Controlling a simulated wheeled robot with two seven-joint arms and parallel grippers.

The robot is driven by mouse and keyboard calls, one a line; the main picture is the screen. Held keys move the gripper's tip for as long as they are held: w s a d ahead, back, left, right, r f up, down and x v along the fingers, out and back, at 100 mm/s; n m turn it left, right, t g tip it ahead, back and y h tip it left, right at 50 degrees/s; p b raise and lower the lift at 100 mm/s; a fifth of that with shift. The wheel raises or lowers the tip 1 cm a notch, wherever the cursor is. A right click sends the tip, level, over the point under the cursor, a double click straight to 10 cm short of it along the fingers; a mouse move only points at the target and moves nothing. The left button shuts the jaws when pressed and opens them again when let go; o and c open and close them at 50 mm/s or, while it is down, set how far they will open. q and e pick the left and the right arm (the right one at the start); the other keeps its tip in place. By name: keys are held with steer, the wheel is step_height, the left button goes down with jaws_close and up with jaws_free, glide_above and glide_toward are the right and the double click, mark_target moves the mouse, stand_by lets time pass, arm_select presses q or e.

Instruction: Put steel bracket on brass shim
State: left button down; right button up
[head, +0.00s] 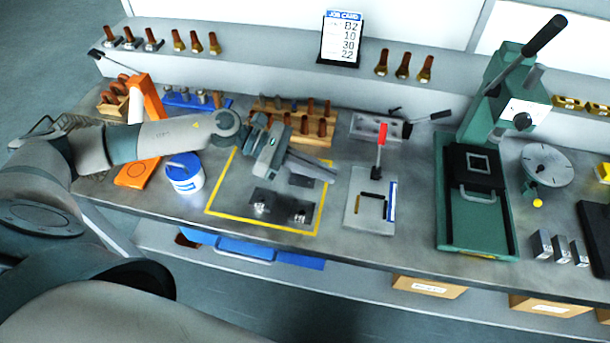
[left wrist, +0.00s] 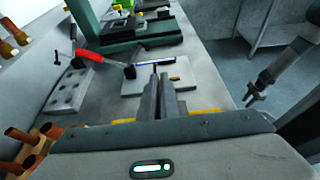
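My left gripper (head: 334,174) hangs over the yellow-taped area of the bench, pointing right. In the left wrist view its fingers (left wrist: 165,92) lie close together, with nothing visible between them. Below it in the head view a dark plate (head: 280,203) carries two small shiny metal parts, and a small dark flat piece (head: 301,181) lies behind it. I cannot tell which piece is the steel bracket, and I cannot pick out the brass shim. What seems to be my right gripper (left wrist: 252,98) hangs off the bench's front side in the left wrist view, too small to read.
A pale fixture plate (head: 371,221) with a black angled piece, a blue strip and a red-handled clamp (head: 381,140) stands right of the tape. A green press (head: 478,225) is further right. A blue-white tub (head: 184,178) and wooden rack (head: 290,123) flank the tape.

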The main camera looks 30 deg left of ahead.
mark_target(313, 184)
arm_select(q)
steer(key=d+r, duration=0.3)
steer(key=d, duration=0.2)
steer(key=shift+s+d+r+b, duration=0.3)
steer(key=shift+d+b, duration=0.1)
steer(key=s+d+r+b, duration=0.1)
steer(key=d+r+b, duration=0.15)
steer(key=d, duration=0.25)
steer(key=a+f+n+t, duration=0.1)
steer(key=a+f, duration=0.1)
steer(key=a, duration=0.2)
steer(key=s+a+f+n+t+y+b, duration=0.1)
steer(key=a+f+n+t, duration=0.1)
steer(key=a+f, duration=0.1)
steer(key=a+f+n+t+y, duration=0.1)
steer(key=a+f, duration=0.2)
steer(key=a, duration=0.2)
steer(key=shift+s+a+n+t+b, duration=0.25)
steer(key=shift+n+t+b, duration=0.05)
steer(key=shift+b, duration=0.1)
